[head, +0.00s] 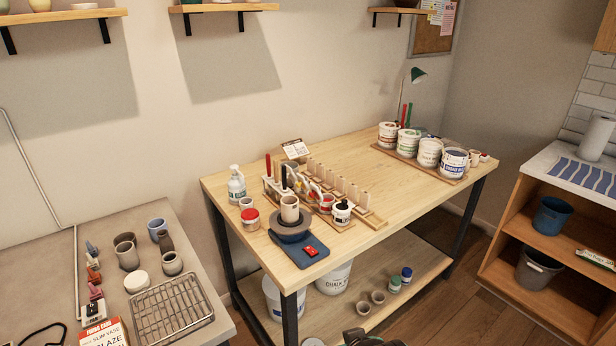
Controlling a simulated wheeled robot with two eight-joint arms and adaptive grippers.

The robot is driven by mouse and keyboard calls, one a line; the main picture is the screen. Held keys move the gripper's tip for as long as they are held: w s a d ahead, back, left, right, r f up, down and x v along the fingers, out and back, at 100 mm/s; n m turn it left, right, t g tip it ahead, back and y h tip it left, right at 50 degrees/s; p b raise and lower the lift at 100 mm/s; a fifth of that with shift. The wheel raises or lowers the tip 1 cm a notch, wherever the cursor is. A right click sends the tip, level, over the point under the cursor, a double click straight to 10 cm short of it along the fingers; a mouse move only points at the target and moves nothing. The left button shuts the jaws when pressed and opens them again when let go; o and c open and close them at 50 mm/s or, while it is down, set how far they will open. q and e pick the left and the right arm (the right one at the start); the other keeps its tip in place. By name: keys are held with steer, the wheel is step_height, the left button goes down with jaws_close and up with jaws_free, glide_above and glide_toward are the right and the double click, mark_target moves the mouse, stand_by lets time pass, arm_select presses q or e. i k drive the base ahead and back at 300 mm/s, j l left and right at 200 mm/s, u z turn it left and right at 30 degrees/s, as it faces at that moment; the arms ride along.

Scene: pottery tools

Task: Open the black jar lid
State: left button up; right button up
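A small white jar (342,214) with a black lid (342,204) stands near the front edge of the wooden table, right of the middle of the cluster of tools. The lid appears to sit on the jar.
Left of the jar are a dark round stand with a cup (290,209), a blue scale (308,251) and a red-lidded jar (250,219). A rack of pale pieces (340,184) stands behind. Several glaze buckets (429,152) stand at the right; the table's middle is clear.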

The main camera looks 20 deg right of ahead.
mark_target(344, 207)
steer(key=i+l+u, duration=0.1)
steer(key=l+u, duration=0.15)
steer(key=l, duration=0.35)
steer(key=l+u, duration=0.2)
steer(key=l, duration=0.4)
steer(key=l+u, duration=0.25)
steer(key=l, duration=0.35)
steer(key=l+u, duration=0.25)
steer(key=l, duration=0.4)
steer(key=l+u, duration=0.2)
steer(key=l, duration=0.4)
steer(key=k+l+u, duration=0.25)
steer(key=l, duration=0.3)
steer(key=i, duration=0.05)
